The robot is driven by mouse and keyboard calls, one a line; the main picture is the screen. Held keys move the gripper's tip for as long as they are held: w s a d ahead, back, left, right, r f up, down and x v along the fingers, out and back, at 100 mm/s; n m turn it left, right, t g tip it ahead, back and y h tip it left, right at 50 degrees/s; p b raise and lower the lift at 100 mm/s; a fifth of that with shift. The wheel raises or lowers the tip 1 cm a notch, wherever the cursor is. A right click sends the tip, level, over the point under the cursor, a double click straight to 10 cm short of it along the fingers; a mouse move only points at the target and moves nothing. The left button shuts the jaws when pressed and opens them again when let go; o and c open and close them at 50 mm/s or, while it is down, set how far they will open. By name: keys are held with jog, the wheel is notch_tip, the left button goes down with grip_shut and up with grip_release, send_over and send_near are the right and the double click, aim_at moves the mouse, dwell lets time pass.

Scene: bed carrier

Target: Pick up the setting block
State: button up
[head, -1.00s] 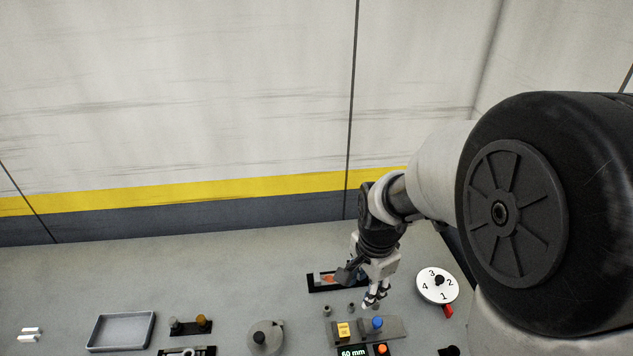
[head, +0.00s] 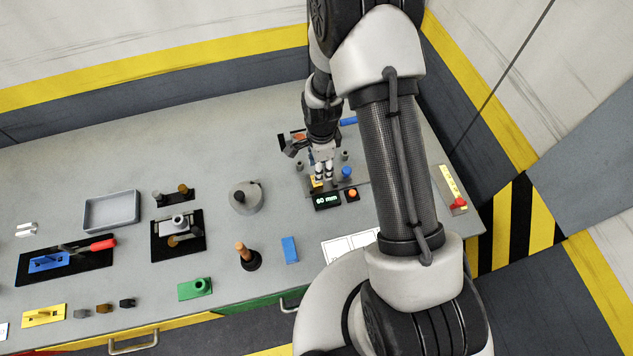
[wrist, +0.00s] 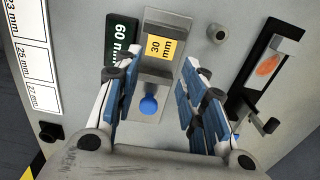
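The setting block, a yellow block marked 30 mm (wrist: 164,46), sits in a grey fixture (wrist: 150,116) in the wrist view. In the head view only a small yellow part of it (head: 316,183) shows below my gripper (head: 323,172). In the wrist view my gripper (wrist: 158,76) is open, with its blue-padded fingers spread to either side and the block between and just beyond the tips. Nothing is held. Whether the fingers touch the block cannot be told.
A blue button (wrist: 149,105) shows between my fingers. A slotted black holder (wrist: 262,70) stands to the right. A grey tray (head: 112,211) and several tools lie further left.

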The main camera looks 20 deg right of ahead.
notch_tip(320, 180, down, 7)
jog(key=shift+d+r+b, duration=0.1)
jog(key=shift+r+b, duration=0.05)
jog(key=shift+b, duration=0.2)
jog(key=shift+c, duration=0.5)
grip_shut()
jog(key=shift+r, duration=0.1)
